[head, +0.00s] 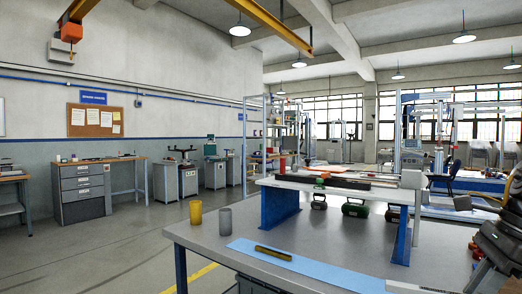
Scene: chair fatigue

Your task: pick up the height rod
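A short dark bar with a yellowish top (273,253) lies flat on a light blue mat (318,273) on the near grey table. It looks like the height rod, but I cannot be sure from this view. Nothing touches it from above.
A yellow cylinder (195,213) and a grey cylinder (225,220) stand upright on the grey table (215,248), left of the mat. A raised white bench with blue legs (281,206) stands behind the mat. Dark bulky equipment (497,238) fills the right edge.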

